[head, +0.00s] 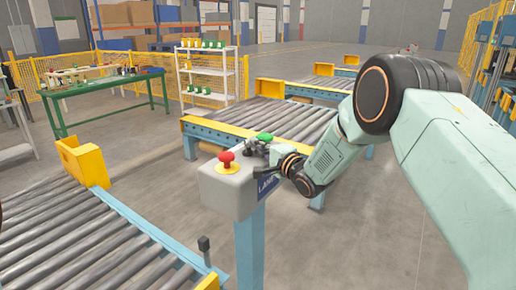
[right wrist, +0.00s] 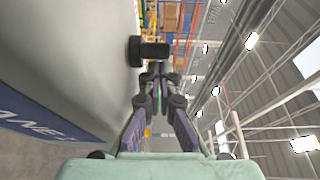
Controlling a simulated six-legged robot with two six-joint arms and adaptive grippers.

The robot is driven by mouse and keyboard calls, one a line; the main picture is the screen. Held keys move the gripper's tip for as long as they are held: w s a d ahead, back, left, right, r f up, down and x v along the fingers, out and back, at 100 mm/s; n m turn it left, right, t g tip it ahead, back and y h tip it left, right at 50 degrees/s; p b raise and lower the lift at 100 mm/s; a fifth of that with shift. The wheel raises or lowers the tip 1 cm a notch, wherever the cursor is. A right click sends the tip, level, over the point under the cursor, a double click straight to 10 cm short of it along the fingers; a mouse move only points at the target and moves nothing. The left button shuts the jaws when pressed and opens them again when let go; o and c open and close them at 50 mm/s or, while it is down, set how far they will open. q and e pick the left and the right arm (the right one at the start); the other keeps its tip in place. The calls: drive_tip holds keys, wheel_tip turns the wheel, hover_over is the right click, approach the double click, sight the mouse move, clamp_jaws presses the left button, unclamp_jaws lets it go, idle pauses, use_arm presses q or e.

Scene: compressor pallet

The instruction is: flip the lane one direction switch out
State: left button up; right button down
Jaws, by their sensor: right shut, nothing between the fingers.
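The grey control box (head: 222,190) stands on a blue post in the middle of the head view, with a LANE label on its right-hand face. A black round knob (right wrist: 148,52), which looks like the direction switch, juts out from the box side in the right wrist view. My right gripper (right wrist: 158,84) is shut and empty, its fingertips just short of the knob in that view; I cannot tell whether they touch. In the head view my right gripper (head: 268,168) is at the box's right side and partly hides it. The switch position is unclear. My left gripper is not in view.
A red mushroom button (head: 227,158) on a yellow base and a green button (head: 265,137) sit on top of the box. Roller conveyors lie at front left (head: 90,235) and behind the box (head: 275,117). Open floor (head: 370,245) lies to the right of the post.

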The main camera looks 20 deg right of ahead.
drive_tip(key=shift+y, duration=0.3)
drive_tip(key=shift+w+n+g+y, duration=0.15)
drive_tip(key=shift+n+g+y, duration=0.15)
drive_tip(key=shift+n, duration=0.1)
drive_tip(key=shift+y, duration=0.3)
idle(0.4)
drive_tip(key=shift+d, duration=0.1)
idle(1.0)
